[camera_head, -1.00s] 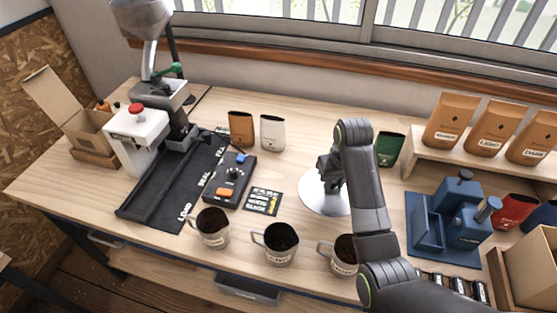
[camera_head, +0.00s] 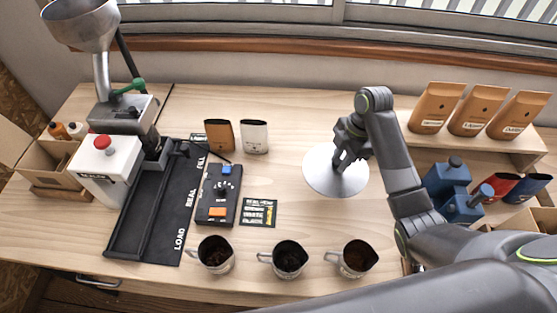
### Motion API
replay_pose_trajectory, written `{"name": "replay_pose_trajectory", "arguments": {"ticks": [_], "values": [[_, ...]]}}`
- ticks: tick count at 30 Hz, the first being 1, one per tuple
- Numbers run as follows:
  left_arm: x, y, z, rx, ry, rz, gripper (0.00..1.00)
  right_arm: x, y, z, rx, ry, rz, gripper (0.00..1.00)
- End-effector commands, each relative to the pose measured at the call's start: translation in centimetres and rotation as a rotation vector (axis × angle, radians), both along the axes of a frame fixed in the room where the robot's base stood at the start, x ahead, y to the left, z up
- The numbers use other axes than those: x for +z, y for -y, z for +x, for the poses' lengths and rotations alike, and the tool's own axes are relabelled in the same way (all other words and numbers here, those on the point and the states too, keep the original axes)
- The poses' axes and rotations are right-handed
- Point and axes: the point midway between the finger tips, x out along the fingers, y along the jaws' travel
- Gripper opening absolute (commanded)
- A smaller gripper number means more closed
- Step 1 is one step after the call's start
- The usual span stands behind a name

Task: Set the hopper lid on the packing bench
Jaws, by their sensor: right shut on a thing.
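The hopper lid (camera_head: 323,180) is a round, flat silver disc over the middle of the packing bench (camera_head: 300,220), behind the row of metal cups. My right gripper (camera_head: 343,158) comes down on it from above and is shut on its middle, where the fingers hide the grip. The lid looks level and very low over the bench top; I cannot tell whether it touches the wood. The hopper (camera_head: 80,28) is a silver funnel at the upper left. My left gripper is not in view.
Three cups with dark contents (camera_head: 215,258) stand along the front edge. A control box (camera_head: 218,195), a card (camera_head: 258,213) and two pouches (camera_head: 254,136) stand left of the lid. Blue containers (camera_head: 446,178) and a shelf of brown bags (camera_head: 436,106) are at right.

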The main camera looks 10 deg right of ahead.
Motion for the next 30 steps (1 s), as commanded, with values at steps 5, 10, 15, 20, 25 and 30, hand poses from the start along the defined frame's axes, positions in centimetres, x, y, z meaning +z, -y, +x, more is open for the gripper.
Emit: {"name": "replay_pose_trajectory", "arguments": {"ticks": [5,10,15,20,25,30], "values": [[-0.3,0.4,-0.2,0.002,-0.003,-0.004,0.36,-0.3,0.0,0.0,0.006,0.000,0.000,0.00],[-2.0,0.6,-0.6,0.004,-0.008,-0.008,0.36,-1.9,0.0,0.0,0.004,0.000,0.000,0.00],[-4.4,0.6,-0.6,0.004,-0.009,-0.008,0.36,-4.3,0.0,0.0,0.004,0.001,-0.001,0.00],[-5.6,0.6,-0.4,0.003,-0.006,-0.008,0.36,-5.7,0.0,-0.1,0.003,0.000,0.000,0.00],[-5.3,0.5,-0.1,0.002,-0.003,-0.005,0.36,-7.6,0.0,-0.2,0.003,-0.004,0.001,0.00],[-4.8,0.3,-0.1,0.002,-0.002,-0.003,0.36,-9.6,0.0,-0.1,0.003,-0.002,0.000,0.00]]}}
